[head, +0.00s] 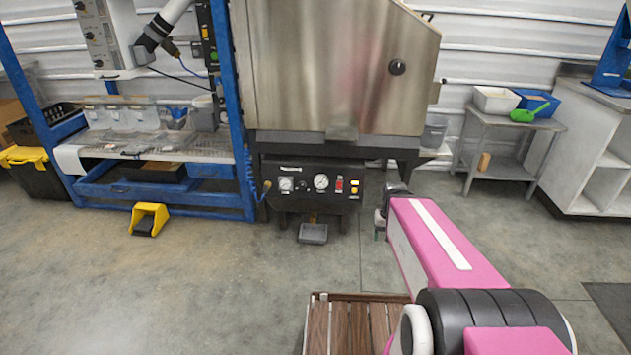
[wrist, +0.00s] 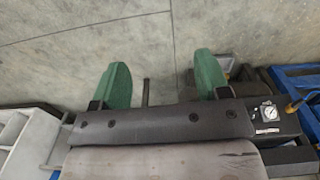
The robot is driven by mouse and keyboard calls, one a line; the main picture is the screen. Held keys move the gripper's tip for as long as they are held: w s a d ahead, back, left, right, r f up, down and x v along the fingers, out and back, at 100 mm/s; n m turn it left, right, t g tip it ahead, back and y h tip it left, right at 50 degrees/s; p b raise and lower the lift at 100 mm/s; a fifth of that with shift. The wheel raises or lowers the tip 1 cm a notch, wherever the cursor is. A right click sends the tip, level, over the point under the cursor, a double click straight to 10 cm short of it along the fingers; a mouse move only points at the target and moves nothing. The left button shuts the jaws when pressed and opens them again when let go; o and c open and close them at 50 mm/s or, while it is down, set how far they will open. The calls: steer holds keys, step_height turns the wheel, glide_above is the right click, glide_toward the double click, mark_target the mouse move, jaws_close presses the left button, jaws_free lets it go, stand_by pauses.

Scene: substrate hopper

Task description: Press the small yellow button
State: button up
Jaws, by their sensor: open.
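The black control panel (head: 310,186) is below the steel hopper. On its right side, beside a red switch (head: 339,184), are small yellow spots, one above the other; the upper one (head: 355,183) looks like a button, but they are too small to tell apart. My gripper (head: 380,222) is just right of the panel, apart from the buttons in the picture. In the wrist view my gripper (wrist: 162,85) is open, its two green fingers wide apart with nothing held. That view shows a panel gauge (wrist: 268,113) at the right; no yellow button shows there.
The steel hopper (head: 330,65) overhangs the panel. A small grey tray (head: 313,233) is below it. A blue-framed bench (head: 165,190) and yellow pedal (head: 149,218) are left; a side table (head: 510,121) is right. Floor in front is mostly clear.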

jaws_close()
stand_by(1.5)
